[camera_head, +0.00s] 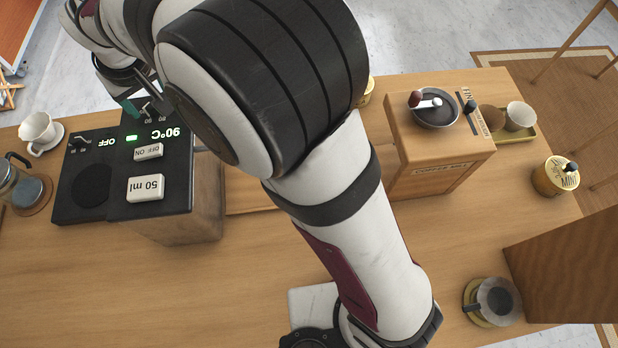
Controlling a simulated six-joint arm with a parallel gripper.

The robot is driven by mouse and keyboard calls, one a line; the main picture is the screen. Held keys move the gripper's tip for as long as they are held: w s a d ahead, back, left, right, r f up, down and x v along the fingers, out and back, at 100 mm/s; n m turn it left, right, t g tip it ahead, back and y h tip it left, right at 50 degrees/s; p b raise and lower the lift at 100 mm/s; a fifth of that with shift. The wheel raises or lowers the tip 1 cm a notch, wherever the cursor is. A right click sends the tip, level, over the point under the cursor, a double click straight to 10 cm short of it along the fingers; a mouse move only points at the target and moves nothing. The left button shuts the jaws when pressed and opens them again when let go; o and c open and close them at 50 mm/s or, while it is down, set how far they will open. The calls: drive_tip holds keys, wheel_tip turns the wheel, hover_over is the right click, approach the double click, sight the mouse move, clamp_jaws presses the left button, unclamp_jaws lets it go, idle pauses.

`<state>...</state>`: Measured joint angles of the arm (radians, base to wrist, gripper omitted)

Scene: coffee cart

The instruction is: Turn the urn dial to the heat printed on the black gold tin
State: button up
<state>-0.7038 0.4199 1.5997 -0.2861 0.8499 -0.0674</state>
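The urn (205,200) has a black top at the left, with a lit "90°C" readout (162,134) and a green light (131,138). The urn dial lies at its back edge by small number marks (155,119); my gripper and arm partly cover it. My gripper (138,104) is at the dial, with a teal part showing at its tip. Whether its fingers are shut on the dial I cannot tell. No tin with a readable black gold label shows. A small gold edge (368,92) peeks out behind my arm; its label is hidden.
A white cup (38,130) and a glass pot (18,187) stand left.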

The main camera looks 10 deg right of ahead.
drive_tip(key=n+y, duration=0.1)
drive_tip(key=n, duration=0.2)
drive_tip(key=shift+w+d+g, duration=0.1)
drive_tip(key=shift+g, duration=0.3)
drive_tip(key=shift+r+n, duration=0.25)
drive_tip(key=shift+n, duration=0.45)
drive_tip(key=w+v, duration=0.1)
drive_tip(key=v, duration=1.3)
drive_tip(key=s+d+f+m+g+h, duration=0.15)
drive_tip(key=s+d+m, duration=0.25)
drive_tip(key=d, duration=0.4)
drive_tip(key=s+d+f+m, duration=0.3)
drive_tip(key=s+d+m, duration=0.15)
drive_tip(key=d, duration=0.25)
drive_tip(key=s+d+f+m, duration=0.3)
drive_tip(key=s+d, duration=0.1)
drive_tip(key=s, duration=0.2)
drive_tip(key=s+d+f+m+g, duration=0.1)
drive_tip(key=s+d+f+m, duration=0.2)
drive_tip(key=s, duration=0.2)
drive_tip(key=shift+s+d+f, duration=0.4)
